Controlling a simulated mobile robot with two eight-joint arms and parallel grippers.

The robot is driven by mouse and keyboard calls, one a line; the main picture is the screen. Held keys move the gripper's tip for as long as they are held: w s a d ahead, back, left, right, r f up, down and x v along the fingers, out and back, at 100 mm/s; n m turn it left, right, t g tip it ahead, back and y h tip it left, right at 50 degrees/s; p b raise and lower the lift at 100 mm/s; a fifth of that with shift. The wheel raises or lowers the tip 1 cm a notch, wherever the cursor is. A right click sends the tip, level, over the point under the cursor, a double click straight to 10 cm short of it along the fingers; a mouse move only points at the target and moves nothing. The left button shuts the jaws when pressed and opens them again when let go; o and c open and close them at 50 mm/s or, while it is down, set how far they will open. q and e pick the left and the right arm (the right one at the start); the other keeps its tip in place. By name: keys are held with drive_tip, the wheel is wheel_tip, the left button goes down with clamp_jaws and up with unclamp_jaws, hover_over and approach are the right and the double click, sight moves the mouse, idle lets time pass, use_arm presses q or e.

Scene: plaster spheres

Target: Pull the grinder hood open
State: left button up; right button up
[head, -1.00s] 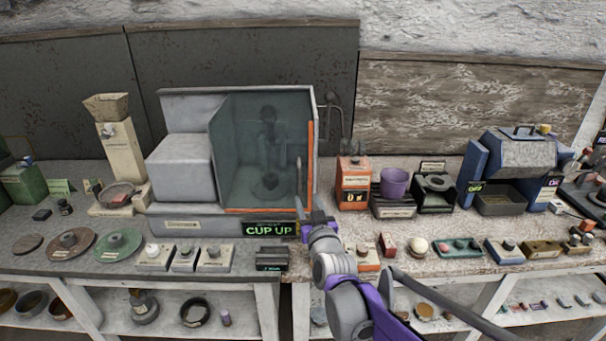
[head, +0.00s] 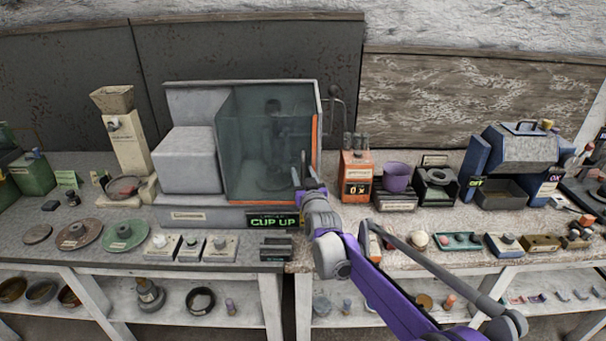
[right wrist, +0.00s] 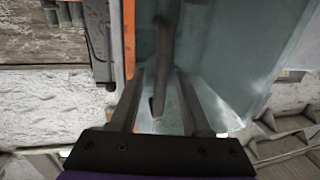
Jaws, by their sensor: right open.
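The grinder is a grey machine with a see-through hood (head: 250,130) edged in orange, at the middle left of the bench in the head view. The hood is shut over the grinder's inside. A thin upright handle (head: 303,160) stands at its front right. My right gripper (head: 305,180) is at the handle's lower part. In the right wrist view the open fingers (right wrist: 163,90) point at the hood's clear pane (right wrist: 205,60), and the dark handle (right wrist: 161,60) lies between them in the picture. I cannot tell how deep it sits between them. My left gripper is out of view.
A lit "CUP UP" sign (head: 275,221) sits below the hood. An orange box (head: 356,175) and a purple cup (head: 396,177) stand to the right. Small blocks and discs line the front edge. A beige hopper device (head: 125,140) stands to the left.

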drive_tip(key=shift+c, duration=0.2)
clamp_jaws()
idle(1.1)
